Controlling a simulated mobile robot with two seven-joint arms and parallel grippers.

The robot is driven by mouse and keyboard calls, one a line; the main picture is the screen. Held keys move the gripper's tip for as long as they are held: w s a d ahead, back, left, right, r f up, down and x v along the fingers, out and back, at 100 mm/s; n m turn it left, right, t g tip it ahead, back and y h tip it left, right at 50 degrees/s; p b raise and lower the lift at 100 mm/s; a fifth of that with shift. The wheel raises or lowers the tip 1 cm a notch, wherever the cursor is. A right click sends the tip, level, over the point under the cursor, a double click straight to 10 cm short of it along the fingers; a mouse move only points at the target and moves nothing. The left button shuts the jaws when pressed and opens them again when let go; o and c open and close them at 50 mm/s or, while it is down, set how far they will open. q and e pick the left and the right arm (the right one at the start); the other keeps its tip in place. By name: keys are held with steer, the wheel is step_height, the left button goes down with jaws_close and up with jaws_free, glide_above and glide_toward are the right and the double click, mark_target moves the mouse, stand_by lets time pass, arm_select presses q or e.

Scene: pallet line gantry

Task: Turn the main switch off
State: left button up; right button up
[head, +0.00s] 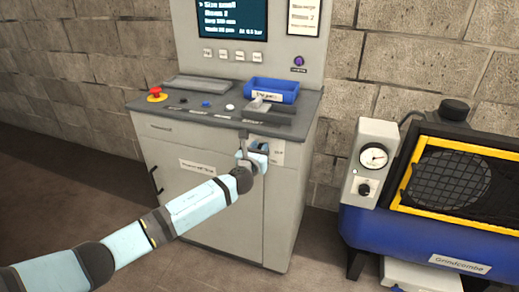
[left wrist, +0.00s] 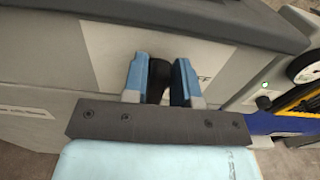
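The main switch shows in the left wrist view as a black knob (left wrist: 159,80) on a pale plate (left wrist: 103,55) on the grey cabinet's front. My left gripper (left wrist: 160,78) has its two blue fingers on either side of the knob, and the knob fills the gap between them. In the head view my left gripper (head: 257,156) is at the cabinet front, just under the worktop edge, and hides most of the switch. Part of the switch's light label (head: 277,152) shows to its right. The knob's turn position cannot be read. My right gripper is not in view.
The cabinet's dark worktop (head: 205,110) juts out above the gripper. It carries a red stop button (head: 157,93), a grey tray (head: 198,84) and a blue bin (head: 271,90). A blue machine with a gauge (head: 374,156) stands to the right.

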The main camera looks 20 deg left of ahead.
arm_select(q)
jaws_close()
steer(key=shift+n, duration=0.3)
steer(key=n, duration=0.1)
steer(key=a+n, duration=0.1)
steer(key=n, duration=0.1)
steer(key=shift+f+n, duration=0.15)
steer(key=shift+n, duration=0.15)
steer(key=shift+a+f+n+b, duration=0.3)
steer(key=shift+f+n+b, duration=0.1)
steer(key=shift+n, duration=1.85)
steer(key=shift+a+f+n+b, duration=0.25)
steer(key=shift+f+n+b, duration=0.15)
steer(key=shift+n, duration=1.9)
steer(key=shift+a+f+n+b, duration=0.35)
steer(key=shift+f+n, duration=0.1)
steer(key=shift+n, duration=1.8)
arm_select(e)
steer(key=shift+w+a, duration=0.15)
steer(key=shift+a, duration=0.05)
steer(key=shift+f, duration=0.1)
